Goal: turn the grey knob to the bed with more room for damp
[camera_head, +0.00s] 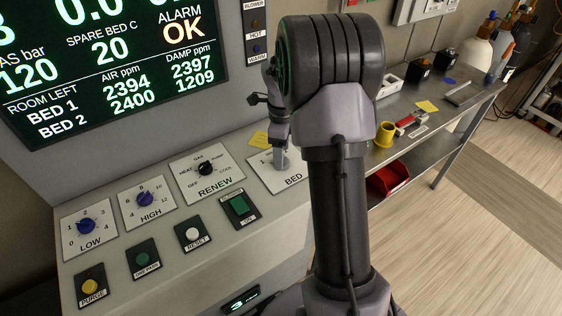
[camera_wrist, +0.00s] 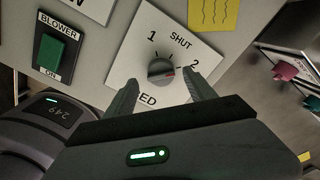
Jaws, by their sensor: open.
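The grey knob (camera_wrist: 159,71) sits on a white plate (camera_wrist: 135,58) marked 1, SHUT and 2 in the wrist view. In the head view my gripper (camera_head: 281,160) is over the BED plate (camera_head: 292,184) and the knob is hidden. The screen (camera_head: 110,60) lists room left: BED 1 damp 2397 ppm, BED 2 damp 1209 ppm, and ALARM OK.
Left of the BED plate are the RENEW knob (camera_head: 205,168), the HIGH knob (camera_head: 144,199) and the LOW knob (camera_head: 86,226). A green switch (camera_head: 239,207) and several push buttons line the panel front. A yellow note (camera_wrist: 212,14) lies near the plate. A metal bench stands at right.

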